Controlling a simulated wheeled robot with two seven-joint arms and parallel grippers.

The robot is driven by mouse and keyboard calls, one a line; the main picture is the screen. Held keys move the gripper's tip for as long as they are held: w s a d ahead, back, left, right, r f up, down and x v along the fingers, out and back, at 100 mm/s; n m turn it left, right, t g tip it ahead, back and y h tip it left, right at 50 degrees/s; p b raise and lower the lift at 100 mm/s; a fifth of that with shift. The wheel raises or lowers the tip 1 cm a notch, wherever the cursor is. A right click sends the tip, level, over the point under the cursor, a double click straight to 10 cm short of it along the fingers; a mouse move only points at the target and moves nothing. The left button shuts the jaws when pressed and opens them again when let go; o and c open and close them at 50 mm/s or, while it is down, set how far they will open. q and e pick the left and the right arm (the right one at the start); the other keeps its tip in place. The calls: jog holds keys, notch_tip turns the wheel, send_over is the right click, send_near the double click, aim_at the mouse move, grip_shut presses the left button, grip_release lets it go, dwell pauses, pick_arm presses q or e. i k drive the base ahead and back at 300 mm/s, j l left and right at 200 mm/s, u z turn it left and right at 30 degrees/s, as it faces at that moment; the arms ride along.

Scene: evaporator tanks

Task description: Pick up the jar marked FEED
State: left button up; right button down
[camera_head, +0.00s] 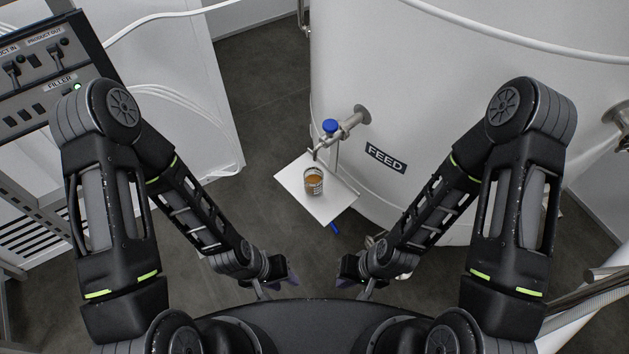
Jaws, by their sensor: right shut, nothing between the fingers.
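A small clear jar (313,181) with amber-brown contents stands upright on a white shelf (341,202). The shelf sits below a tap with a blue knob (330,126) on a large white tank (420,85). The tank carries a dark label (386,158) reading FEED; I cannot read any marking on the jar itself. My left gripper (278,284) is low in front of my body, left of and nearer than the jar; I cannot tell whether it is open. My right gripper (356,284) is shut and empty, also nearer than the shelf. Both are apart from the jar.
A dark panel (45,70) labelled FILLER, with plugs and a green light, stands at the upper left beside a white cabinet (175,80) with white cables. A pipe (590,292) is at the lower right. Grey floor (262,120) is clear between cabinet and tank.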

aim_at(313, 176)
jog(key=i+j, duration=0.1)
jog(key=j, duration=0.75)
jog(key=i+j, duration=0.15)
jog(key=j, duration=0.7)
jog(key=i+z, duration=0.1)
jog(key=z, duration=2.5)
